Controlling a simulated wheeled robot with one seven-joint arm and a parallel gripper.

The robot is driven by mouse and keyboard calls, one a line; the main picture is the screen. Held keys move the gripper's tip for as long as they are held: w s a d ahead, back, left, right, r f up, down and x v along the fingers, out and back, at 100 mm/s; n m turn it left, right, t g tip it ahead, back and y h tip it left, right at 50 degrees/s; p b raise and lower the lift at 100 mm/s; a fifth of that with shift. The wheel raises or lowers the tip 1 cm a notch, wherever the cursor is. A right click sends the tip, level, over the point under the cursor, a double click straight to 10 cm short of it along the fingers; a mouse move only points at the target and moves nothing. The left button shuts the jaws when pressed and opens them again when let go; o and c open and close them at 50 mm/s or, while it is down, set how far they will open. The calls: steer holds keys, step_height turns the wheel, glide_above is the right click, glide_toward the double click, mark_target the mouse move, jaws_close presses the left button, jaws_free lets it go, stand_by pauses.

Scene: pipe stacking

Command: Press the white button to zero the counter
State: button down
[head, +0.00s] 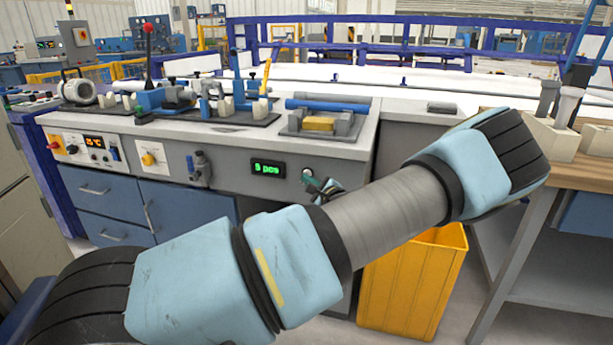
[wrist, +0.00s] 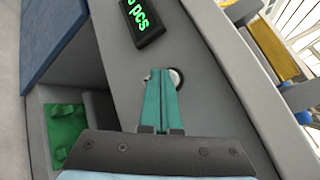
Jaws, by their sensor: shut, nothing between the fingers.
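The white button (head: 307,172) is a small round button on the grey front panel of the bench, right of the counter display (head: 268,168), whose green digits end in "pcs". In the wrist view the button (wrist: 177,77) shows partly behind my fingertips, at their right side. My gripper (head: 312,183) has teal fingers, shut and empty, with the tips just below the button in the head view. The fingers also show in the wrist view (wrist: 161,74), pointing at the panel. I cannot tell whether they touch the button. The display (wrist: 142,20) is above left there.
A yellow bin (head: 415,285) stands below the bench, partly behind my arm. Other knobs sit at the panel's left. A wooden-topped table (head: 570,172) is at the right.

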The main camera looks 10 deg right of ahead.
stand_by(0.5)
steer(key=shift+s+a+p, duration=0.4)
steer(key=shift+s+p, duration=0.05)
steer(key=shift+s, duration=0.2)
steer(key=shift+s+a+p, duration=0.35)
steer(key=shift+s+a, duration=0.05)
steer(key=shift+s, duration=0.35)
steer(key=shift+s+a+p, duration=0.3)
steer(key=shift+s+a, duration=0.1)
steer(key=shift+s, duration=0.35)
steer(key=shift+s+a+p, duration=0.35)
steer(key=shift+s+a, duration=0.05)
steer(key=shift+s, duration=0.35)
